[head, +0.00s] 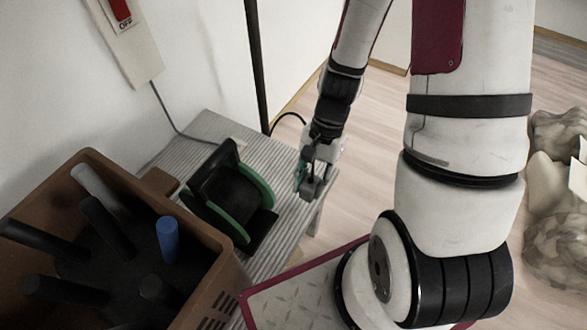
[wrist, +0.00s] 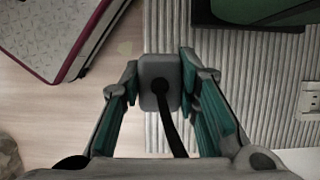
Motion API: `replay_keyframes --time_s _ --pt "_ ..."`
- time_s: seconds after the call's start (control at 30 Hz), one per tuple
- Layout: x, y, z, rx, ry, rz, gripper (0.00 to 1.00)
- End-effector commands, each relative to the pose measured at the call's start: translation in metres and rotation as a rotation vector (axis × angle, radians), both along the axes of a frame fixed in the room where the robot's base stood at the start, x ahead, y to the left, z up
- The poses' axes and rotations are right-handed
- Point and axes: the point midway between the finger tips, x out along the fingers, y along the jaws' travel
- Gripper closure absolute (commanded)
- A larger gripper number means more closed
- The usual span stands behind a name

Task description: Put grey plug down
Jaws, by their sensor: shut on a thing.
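My gripper (head: 308,172) is over the right edge of the striped table (head: 211,126) in the head view. In the wrist view my gripper (wrist: 160,88) is shut on the grey plug (wrist: 158,70), a rounded grey block between the two teal-lined fingers. A black cord runs from the plug back toward the wrist. The grey plug (head: 312,187) also shows small at the fingertips in the head view. In the wrist view the plug overlaps the boundary between table and wooden floor. I cannot tell whether it touches the table.
A black and green holder (head: 236,197) stands on the table left of my gripper. A brown crate (head: 215,290) with several dark rods and a blue one (head: 167,239) is at lower left. A socket (wrist: 309,101) shows in the wrist view. A black pole (head: 256,70) stands behind.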

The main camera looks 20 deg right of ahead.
Motion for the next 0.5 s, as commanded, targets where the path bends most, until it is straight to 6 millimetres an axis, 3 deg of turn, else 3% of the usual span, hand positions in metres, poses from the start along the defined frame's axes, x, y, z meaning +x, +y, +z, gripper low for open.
replay_keyframes --time_s 0.03,0.23,0.5 --pt "0.015 0.0 -0.002 -0.001 -0.003 0.002 1.0" --pt "0.059 0.0 -0.006 0.0 -0.002 0.001 1.0" --pt "0.083 0.0 -0.007 0.0 0.0 0.001 1.0"
